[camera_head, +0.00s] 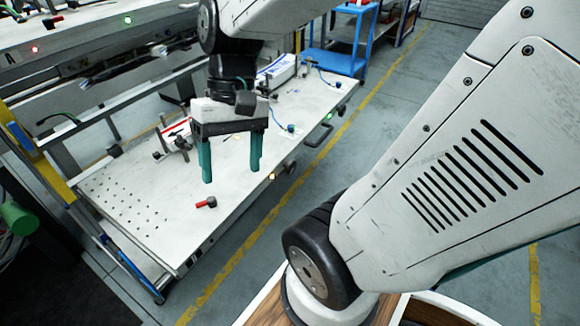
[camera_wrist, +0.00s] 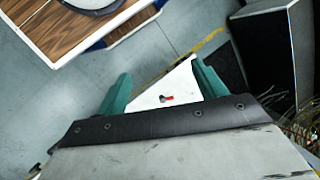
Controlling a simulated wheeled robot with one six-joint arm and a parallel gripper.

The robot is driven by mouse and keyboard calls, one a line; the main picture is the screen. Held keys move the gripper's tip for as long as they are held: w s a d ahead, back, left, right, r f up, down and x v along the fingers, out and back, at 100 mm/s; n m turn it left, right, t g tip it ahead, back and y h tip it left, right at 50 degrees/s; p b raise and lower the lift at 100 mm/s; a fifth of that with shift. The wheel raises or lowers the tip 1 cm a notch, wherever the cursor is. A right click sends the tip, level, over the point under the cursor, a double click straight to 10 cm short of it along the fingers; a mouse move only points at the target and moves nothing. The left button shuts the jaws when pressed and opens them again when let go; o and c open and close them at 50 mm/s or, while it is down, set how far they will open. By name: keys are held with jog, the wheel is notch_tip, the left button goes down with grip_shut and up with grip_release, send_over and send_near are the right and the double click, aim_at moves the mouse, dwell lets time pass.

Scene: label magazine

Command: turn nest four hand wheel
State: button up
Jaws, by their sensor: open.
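My gripper (camera_head: 231,172) hangs above the white bench, its two green fingers wide apart with nothing between them. In the wrist view my gripper (camera_wrist: 164,86) is also open, with a corner of the bench (camera_wrist: 178,88) below and between the fingers. Dark knob-like parts (camera_head: 289,168) sit on the bench's right edge, near an amber light (camera_head: 272,176). I cannot tell which part is the hand wheel of nest four. The gripper is apart from these parts.
A small red-and-black piece (camera_head: 206,202) lies on the bench (camera_head: 180,240) below the gripper. A red-and-white fixture (camera_head: 177,133) and a white box (camera_head: 277,70) stand farther back. A blue cart (camera_head: 335,60) is behind. The floor right of the bench is clear.

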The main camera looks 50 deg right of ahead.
jog(key=w+d+f+m+t+y, duration=0.1)
jog(key=w+d+f+m+y, duration=0.5)
jog(key=y, duration=0.1)
jog(key=m+t+h, duration=0.9)
jog(key=m+t, duration=1)
jog(key=m, duration=0.4)
send_near(293, 168)
jog(key=w, duration=0.1)
jog(key=shift+w+a+r, duration=0.1)
jog(key=shift+w, duration=1.25)
jog(key=shift+w+a+r, duration=0.1)
jog(key=shift+w, duration=1.25)
jog(key=shift+w+a+r, duration=0.1)
jog(key=shift+w+a, duration=0.05)
jog(key=shift+w, duration=1.2)
jog(key=c, duration=1)
